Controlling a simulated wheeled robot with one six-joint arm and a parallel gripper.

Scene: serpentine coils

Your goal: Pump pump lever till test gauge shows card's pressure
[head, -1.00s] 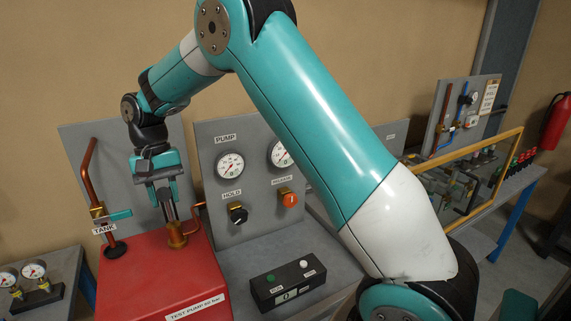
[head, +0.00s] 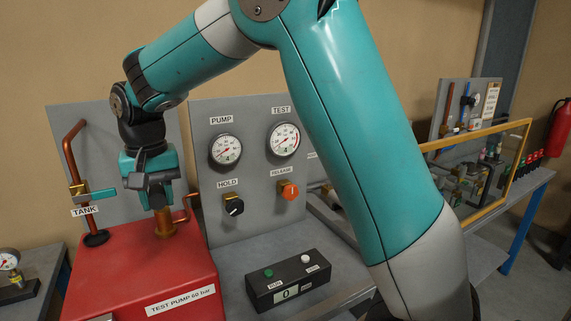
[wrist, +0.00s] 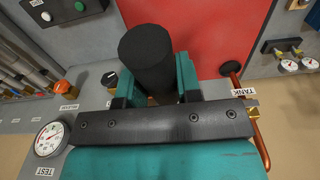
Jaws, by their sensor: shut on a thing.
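The red test pump (head: 140,270) stands at left, with a brass lever mount (head: 164,222) on top. My gripper (head: 155,185) is just above that mount. In the wrist view my gripper (wrist: 155,80) is shut on the black grip of the pump lever (wrist: 147,48), between teal jaws. In the head view the lever is mostly hidden by my gripper. The test gauge (head: 284,139) is right of the pump gauge (head: 225,150) on the grey panel; its exact reading is too small to tell. A white card (head: 491,102) hangs on a far panel, its text unreadable.
The hold knob (head: 234,206) and orange release knob (head: 289,190) sit below the gauges. A black button box (head: 286,285) stands right of the pump. The tank valve and copper pipe (head: 70,165) are close at left. My arm blocks part of the bench.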

